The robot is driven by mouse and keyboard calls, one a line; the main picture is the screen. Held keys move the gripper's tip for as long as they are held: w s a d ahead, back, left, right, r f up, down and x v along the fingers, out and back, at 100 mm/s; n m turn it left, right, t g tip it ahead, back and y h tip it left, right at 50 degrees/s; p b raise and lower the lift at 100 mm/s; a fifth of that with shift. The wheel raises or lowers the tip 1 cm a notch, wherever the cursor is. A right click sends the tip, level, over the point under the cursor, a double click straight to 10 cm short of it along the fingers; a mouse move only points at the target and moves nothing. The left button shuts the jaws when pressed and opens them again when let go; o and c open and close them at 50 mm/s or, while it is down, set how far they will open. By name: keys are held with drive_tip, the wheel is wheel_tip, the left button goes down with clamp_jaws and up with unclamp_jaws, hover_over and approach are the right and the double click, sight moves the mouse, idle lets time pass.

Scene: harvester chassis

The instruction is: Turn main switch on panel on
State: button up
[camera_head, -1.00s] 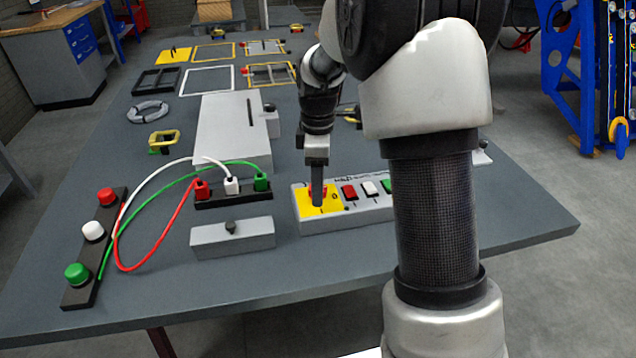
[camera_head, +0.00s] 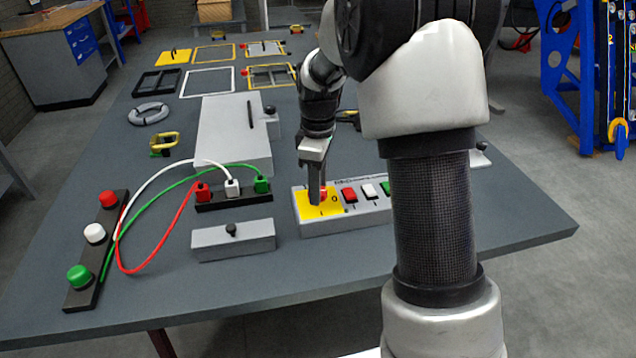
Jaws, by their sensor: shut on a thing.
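The switch panel (camera_head: 345,220) is a grey box near the front of the table, partly hidden on its right by my arm. Its left end has a yellow plate (camera_head: 308,208) with the red main switch (camera_head: 323,194) on it. My gripper (camera_head: 315,198) points down over the yellow plate, shut on the main switch. The fingers cover most of the switch, so its exact angle cannot be told. A "0" mark shows to the right of the switch and an "I" mark below it.
Red, white and green rocker switches (camera_head: 368,191) sit right of the main switch on the panel. Left of it are a grey box with a black knob (camera_head: 233,240) and a black socket strip with red, white and green cables (camera_head: 233,197). A large grey box (camera_head: 230,135) stands behind.

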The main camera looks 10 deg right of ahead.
drive_tip(key=m+p, duration=0.1)
drive_tip(key=m, duration=0.3)
drive_tip(key=shift+r+m, duration=0.1)
drive_tip(key=shift+m, duration=0.2)
drive_tip(key=m+p, duration=0.1)
drive_tip(key=m, duration=0.2)
drive_tip(key=shift+m, duration=0.3)
drive_tip(key=m+p, duration=0.1)
drive_tip(key=m, duration=0.2)
drive_tip(key=shift+m, duration=0.3)
drive_tip(key=shift+m+p, duration=0.45)
drive_tip(key=shift+m, duration=1.35)
drive_tip(key=o, duration=1.1)
drive_tip(key=shift+c, duration=0.2)
